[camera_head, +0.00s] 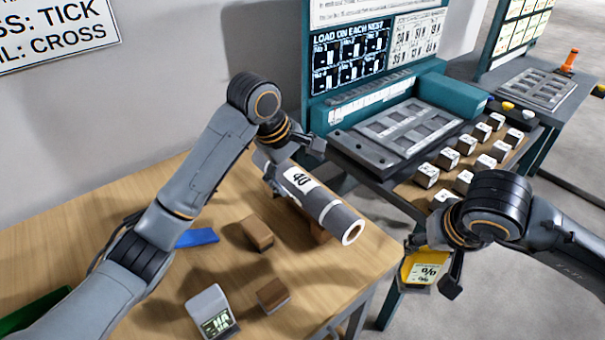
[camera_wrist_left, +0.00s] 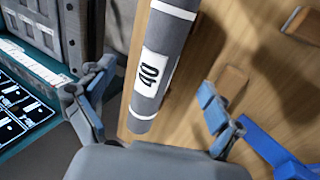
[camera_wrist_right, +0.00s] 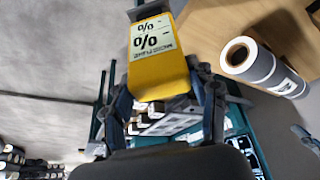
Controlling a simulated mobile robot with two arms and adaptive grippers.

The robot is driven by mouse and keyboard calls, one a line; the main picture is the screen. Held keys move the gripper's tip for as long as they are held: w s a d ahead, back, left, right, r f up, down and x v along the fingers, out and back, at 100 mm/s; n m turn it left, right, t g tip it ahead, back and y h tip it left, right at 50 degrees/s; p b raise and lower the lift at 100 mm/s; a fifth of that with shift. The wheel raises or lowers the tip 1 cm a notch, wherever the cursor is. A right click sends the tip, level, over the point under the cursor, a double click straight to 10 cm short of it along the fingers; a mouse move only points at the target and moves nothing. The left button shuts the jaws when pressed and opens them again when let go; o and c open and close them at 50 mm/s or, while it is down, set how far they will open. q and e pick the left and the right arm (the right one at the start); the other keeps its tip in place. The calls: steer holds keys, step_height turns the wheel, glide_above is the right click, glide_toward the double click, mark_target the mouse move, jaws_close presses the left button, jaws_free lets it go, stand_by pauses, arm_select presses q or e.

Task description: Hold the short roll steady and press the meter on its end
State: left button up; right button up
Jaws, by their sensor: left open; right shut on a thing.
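The short grey roll (camera_head: 328,208) has a white label marked 40 and lies near the table's right edge, its open end toward the lower right. It shows in the left wrist view (camera_wrist_left: 165,50) and the right wrist view (camera_wrist_right: 262,66). My left gripper (camera_head: 290,158) is over the roll's far end. Its open fingers (camera_wrist_left: 155,100) stand on both sides of the roll, with gaps visible. My right gripper (camera_head: 430,268) is shut on the yellow meter (camera_wrist_right: 160,88) and holds it off the table's edge, apart from the roll's open end. My right gripper partly hides the meter in the head view.
Wooden blocks (camera_head: 258,233), a blue piece (camera_head: 197,238) and a grey device with a display (camera_head: 210,308) are on the wooden table (camera_head: 130,205). A teal station (camera_head: 450,95) with a grey tray (camera_head: 400,130) and several labelled blocks stands behind.

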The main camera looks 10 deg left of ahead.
mark_target(317, 202)
arm_select(q)
steer(key=x, duration=0.8)
steer(key=s+x, duration=0.1)
steer(key=x, duration=0.3)
steer(key=shift+d+f, duration=0.2)
steer(key=shift+d, duration=0.05)
steer(key=shift+c, duration=0.3)
steer(key=c, duration=1.4)
steer(key=shift+c, duration=0.2)
arm_select(e)
steer(key=shift+r, duration=0.1)
